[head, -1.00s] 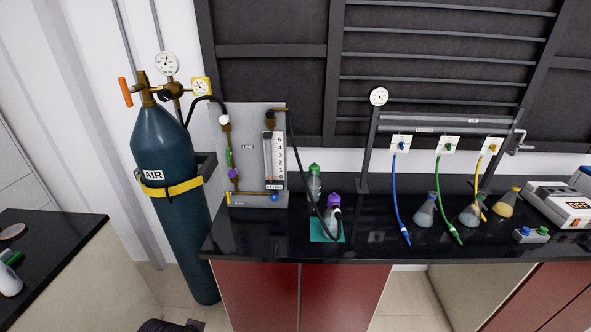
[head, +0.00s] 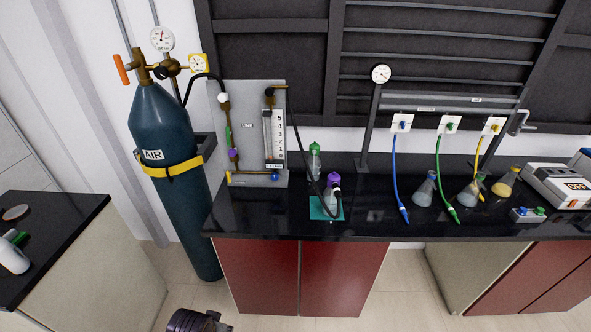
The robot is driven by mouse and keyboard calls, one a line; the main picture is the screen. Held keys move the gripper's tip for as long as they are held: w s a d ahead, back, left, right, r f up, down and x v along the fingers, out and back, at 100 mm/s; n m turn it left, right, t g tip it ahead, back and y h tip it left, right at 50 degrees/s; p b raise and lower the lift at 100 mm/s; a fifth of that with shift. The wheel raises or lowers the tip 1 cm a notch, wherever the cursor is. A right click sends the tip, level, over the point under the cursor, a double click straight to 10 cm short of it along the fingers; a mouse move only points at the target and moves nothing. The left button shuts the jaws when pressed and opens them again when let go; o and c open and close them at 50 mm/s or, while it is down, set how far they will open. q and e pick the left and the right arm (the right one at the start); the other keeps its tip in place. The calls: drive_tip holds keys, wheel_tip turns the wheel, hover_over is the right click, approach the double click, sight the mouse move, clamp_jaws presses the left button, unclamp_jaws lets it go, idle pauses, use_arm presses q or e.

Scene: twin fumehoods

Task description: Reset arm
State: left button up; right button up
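Neither of my grippers shows clearly in the head view. A dark, rounded part, apparently of my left arm, shows at the bottom edge, left of centre. No fingertips can be made out on it, and it stands apart from the bench. My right arm is out of view.
A strapped AIR cylinder (head: 168,140) stands left of the black bench (head: 270,222). The bench holds a flowmeter panel (head: 245,120), a purple-capped bottle (head: 333,192) on a teal mat (head: 318,211), and several flasks. Another counter (head: 60,225) is at left. Floor between is open.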

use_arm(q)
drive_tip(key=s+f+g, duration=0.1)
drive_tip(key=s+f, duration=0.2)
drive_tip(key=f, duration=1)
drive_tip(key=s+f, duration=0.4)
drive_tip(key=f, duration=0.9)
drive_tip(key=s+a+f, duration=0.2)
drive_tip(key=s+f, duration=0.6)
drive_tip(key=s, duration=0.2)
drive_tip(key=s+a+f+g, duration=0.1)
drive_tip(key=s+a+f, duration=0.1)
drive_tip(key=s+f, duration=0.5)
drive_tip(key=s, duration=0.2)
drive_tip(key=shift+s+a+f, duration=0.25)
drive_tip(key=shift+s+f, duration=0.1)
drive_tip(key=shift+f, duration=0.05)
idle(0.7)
